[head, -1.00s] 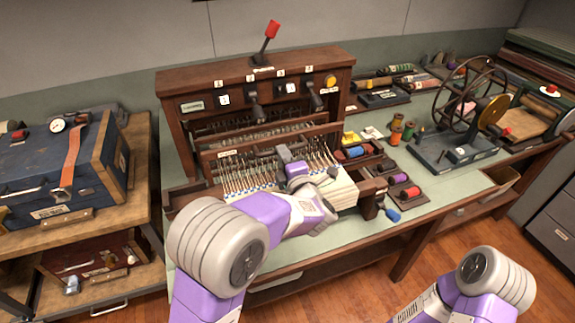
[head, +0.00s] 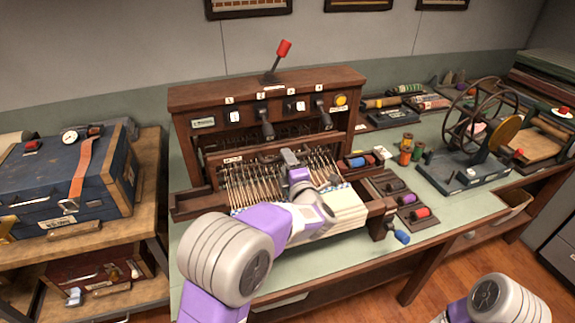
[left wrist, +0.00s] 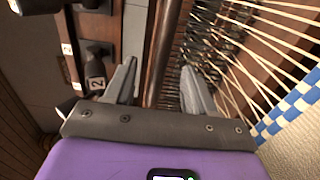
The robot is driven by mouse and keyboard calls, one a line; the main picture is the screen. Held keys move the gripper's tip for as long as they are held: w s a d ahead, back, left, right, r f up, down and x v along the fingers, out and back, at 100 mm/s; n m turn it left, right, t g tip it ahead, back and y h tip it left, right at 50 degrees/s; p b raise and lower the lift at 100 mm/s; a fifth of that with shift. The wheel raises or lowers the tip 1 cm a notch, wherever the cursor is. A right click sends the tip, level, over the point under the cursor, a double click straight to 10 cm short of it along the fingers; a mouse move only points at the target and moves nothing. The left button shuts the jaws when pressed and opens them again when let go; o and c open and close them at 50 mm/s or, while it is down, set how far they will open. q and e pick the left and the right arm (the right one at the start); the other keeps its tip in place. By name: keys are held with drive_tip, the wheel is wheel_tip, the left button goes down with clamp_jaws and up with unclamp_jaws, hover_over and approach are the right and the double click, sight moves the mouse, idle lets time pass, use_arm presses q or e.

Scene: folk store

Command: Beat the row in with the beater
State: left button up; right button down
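The beater (head: 240,156) is a dark wooden bar across the table loom (head: 265,100), above the fanned pale warp threads. In the left wrist view its brown bar (left wrist: 160,50) runs between my finger pads. My left gripper (head: 290,157) is over the middle of the beater; it also shows in the left wrist view (left wrist: 160,85). Its two grey fingers stand apart, one on each side of the bar, with gaps visible. The blue-and-white woven edge (left wrist: 285,115) and pale cloth (head: 345,207) lie on the front side. My right gripper is out of view.
Levers (head: 266,120) hang on the loom's front panel, and a red-knobbed lever (head: 282,52) stands on top. Shuttles with coloured yarn (head: 415,212) lie to the right. A wheeled winder (head: 470,165) is farther right. A blue case (head: 60,185) stands on the left.

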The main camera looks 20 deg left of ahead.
use_arm(q)
drive_tip(key=shift+o, duration=0.5)
drive_tip(key=b+v, duration=0.2)
drive_tip(key=v, duration=0.6)
idle(0.5)
idle(1.1)
